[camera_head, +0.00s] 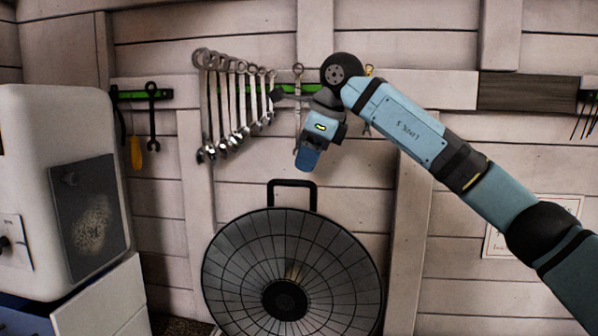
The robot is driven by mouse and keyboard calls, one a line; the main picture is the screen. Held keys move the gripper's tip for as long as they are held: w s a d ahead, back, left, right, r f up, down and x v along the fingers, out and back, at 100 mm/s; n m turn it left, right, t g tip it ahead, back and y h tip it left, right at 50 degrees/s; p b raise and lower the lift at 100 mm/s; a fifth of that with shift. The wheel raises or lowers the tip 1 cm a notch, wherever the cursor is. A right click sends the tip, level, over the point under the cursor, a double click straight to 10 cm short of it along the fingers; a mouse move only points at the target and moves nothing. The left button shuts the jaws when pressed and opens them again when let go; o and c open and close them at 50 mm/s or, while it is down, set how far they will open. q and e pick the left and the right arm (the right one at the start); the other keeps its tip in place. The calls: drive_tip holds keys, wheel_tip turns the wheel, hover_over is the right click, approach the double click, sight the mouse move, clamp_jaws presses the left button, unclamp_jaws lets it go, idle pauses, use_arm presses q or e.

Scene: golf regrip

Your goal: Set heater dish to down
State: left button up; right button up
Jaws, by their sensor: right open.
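The heater dish (335,262) is a large round dark dish with a wire grille and a dark hub at its middle. It faces me in the lower middle of the head view, and its bottom edge is cut off. A black square handle (291,183) stands up at its top. My right gripper (308,160) hangs from the blue right arm, just above the handle and apart from it in the picture. It is open, and nothing shows in it. My left gripper is out of view.
Several wrenches (222,100) hang on a green magnetic strip on the wooden wall behind my right gripper. A white machine (50,130) with a dark panel stands at the left. A paper sheet (497,243) is on the wall at the right, partly behind my arm.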

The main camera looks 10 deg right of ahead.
sight(297, 181)
drive_tip(key=x, duration=0.5)
drive_tip(key=shift+p, duration=0.35)
drive_tip(key=shift+r, duration=0.1)
clamp_jaws()
drive_tip(key=shift+s, duration=0.1)
